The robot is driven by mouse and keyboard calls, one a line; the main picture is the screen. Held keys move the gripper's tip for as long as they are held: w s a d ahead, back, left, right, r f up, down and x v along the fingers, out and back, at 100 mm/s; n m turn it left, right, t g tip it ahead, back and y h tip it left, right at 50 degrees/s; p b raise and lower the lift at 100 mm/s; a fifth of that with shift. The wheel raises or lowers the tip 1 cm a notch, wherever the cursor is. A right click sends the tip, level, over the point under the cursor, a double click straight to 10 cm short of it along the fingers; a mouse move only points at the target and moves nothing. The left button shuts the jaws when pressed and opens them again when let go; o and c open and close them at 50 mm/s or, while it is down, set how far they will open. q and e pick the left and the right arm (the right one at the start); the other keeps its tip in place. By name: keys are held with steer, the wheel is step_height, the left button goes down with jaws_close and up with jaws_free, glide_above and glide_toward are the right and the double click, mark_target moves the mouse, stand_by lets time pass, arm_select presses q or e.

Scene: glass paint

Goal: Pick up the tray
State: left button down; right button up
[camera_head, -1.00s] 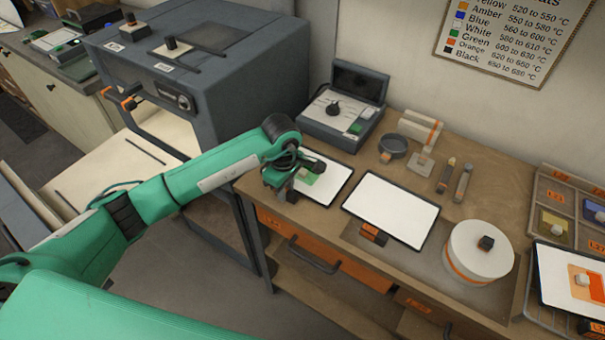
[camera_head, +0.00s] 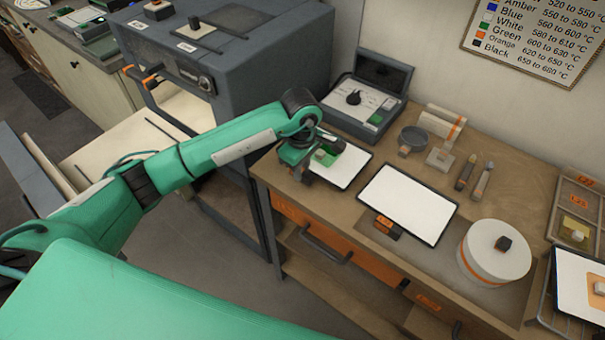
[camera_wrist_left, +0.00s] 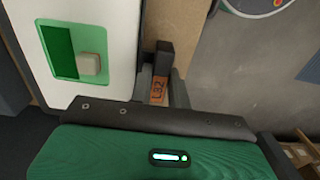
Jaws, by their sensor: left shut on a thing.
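The tray (camera_head: 348,167) is a thin white panel with a dark rim, at the left end of the wooden bench in the head view. It has a green square with a small pale block on it. The wrist view shows the tray (camera_wrist_left: 110,35) at upper left, with the green square (camera_wrist_left: 58,42) and pale block (camera_wrist_left: 89,64). My left gripper (camera_head: 297,166) is at the tray's near left edge, shut on its small handle, which carries an orange L82 label (camera_wrist_left: 158,91). Whether the tray is clear of the bench I cannot tell. My right gripper is out of view.
A second white tray (camera_head: 410,203) lies to the right on the bench. A round white drum (camera_head: 497,250) and a tray with an orange patch (camera_head: 578,285) are further right. A kiln (camera_head: 240,75) stands left, and a control box (camera_head: 365,102) stands behind.

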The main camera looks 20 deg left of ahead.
arm_select(q)
step_height(320, 180, up, 20)
steer(key=b, duration=0.2)
steer(key=shift+r+b, duration=0.15)
steer(key=shift+b, duration=0.15)
stand_by(0.3)
